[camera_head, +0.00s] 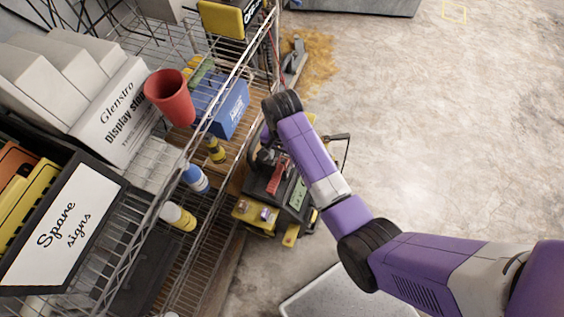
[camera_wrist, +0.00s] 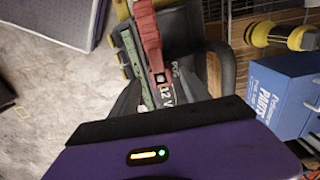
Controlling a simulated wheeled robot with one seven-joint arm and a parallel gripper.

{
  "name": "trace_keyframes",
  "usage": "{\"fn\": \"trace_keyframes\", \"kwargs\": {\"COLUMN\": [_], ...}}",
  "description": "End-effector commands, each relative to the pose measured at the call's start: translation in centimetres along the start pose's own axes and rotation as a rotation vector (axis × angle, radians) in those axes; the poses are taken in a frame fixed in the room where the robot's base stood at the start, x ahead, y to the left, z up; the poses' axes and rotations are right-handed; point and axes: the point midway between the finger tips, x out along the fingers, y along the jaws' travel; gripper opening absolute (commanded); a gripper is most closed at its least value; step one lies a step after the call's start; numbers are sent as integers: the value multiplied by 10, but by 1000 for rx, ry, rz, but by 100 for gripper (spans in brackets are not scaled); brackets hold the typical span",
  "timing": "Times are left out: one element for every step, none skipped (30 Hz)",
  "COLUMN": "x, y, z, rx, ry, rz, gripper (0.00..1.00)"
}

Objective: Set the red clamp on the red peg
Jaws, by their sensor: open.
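The red clamp (camera_head: 277,177) lies on the dark top of a black and yellow machine (camera_head: 262,187) on the floor. In the wrist view the red clamp (camera_wrist: 148,35) is long and narrow, beside a green strip and a "12 V" marking. My gripper (camera_wrist: 160,92) is open, its dark fingers reaching towards the near end of the clamp. I cannot tell whether they touch it. In the head view my arm hides most of the gripper. I cannot make out a separate red peg.
A wire shelf (camera_head: 150,215) stands close on the left, with a red cup (camera_head: 170,97), a blue parts box (camera_head: 222,105) and several bottles. The blue box also shows in the wrist view (camera_wrist: 282,95). Concrete floor on the right is clear. A grey panel (camera_head: 340,295) lies in front.

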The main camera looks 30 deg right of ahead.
Motion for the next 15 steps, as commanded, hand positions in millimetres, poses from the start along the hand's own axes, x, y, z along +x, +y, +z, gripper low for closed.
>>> {"fn": "trace_keyframes", "kwargs": {"x": [6, 11, 17, 20, 23, 26, 28, 29, 30, 30, 30, 30, 30, 30, 30], "y": [1, 1, 1, 1, 0, 0, 1, 0, 0, 0, 0, 0, 0, 0, 0], "z": [1, 2, 1, 1, 1, 1, 1, 1, 1, 1, 1, 1, 1, 1, 1], "rx": [0, 0, 0, 0, -1, -1, -1, -1, -1, -1, -1, -1, -2, -1, -2], "ry": [-2, -2, -2, -2, -1, -1, -1, 0, 1, 1, 1, 1, 1, 1, 1], "rz": [3, 3, 2, 2, 0, 1, 1, 0, -1, -1, -1, -2, -1, -1, -1], "gripper": [55, 55, 55, 55, 55, 55, 55, 55, 55, 55, 55, 55, 55, 55, 53]}}
